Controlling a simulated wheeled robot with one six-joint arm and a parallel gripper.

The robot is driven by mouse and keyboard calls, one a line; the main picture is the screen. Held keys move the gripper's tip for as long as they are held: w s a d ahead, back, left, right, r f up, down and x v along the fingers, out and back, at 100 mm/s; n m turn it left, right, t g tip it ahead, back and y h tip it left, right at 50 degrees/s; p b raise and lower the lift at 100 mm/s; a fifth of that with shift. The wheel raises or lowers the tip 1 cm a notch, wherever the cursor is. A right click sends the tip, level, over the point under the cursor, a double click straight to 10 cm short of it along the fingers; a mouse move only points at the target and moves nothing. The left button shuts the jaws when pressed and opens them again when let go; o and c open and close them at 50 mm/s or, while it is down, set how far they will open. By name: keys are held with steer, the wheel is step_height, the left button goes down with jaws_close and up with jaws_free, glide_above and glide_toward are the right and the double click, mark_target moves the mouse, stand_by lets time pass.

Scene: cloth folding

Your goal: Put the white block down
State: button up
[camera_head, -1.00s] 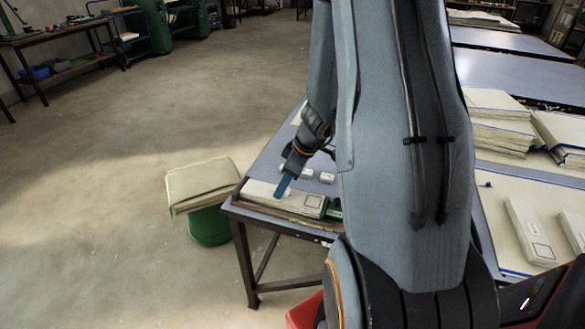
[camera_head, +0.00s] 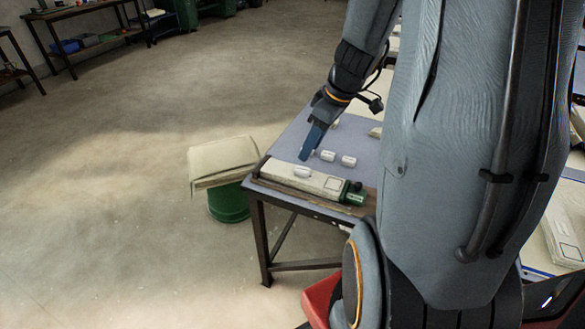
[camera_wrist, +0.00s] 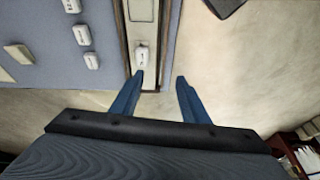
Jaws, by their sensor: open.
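A small white block (camera_head: 302,171) lies on the long cream board (camera_head: 322,184) along the front edge of the table. In the wrist view, the white block (camera_wrist: 142,57) rests flat on the board with dark marks on its top. My gripper (camera_head: 305,157) is just above and behind the block. In the wrist view, my gripper (camera_wrist: 160,76) has its two blue fingers apart with nothing between them. The left fingertip is close to the block's near end; I cannot tell whether it touches.
A green piece (camera_head: 355,195) sits at the board's right end. A green bin (camera_head: 230,203) with a cream stack (camera_head: 222,162) on top stands on the floor left of the table. My arm hides much of the right side.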

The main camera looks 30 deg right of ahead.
steer(key=s+a+m+g+h, duration=0.1)
steer(key=s+a+m, duration=0.2)
steer(key=s+a, duration=0.2)
steer(key=s+a+m+g+h, duration=0.1)
steer(key=s+a+m, duration=0.2)
steer(key=a, duration=0.6)
steer(key=shift+s+a+r+h, duration=0.2)
steer(key=shift+s+a+h, duration=0.1)
steer(key=shift+s, duration=0.7)
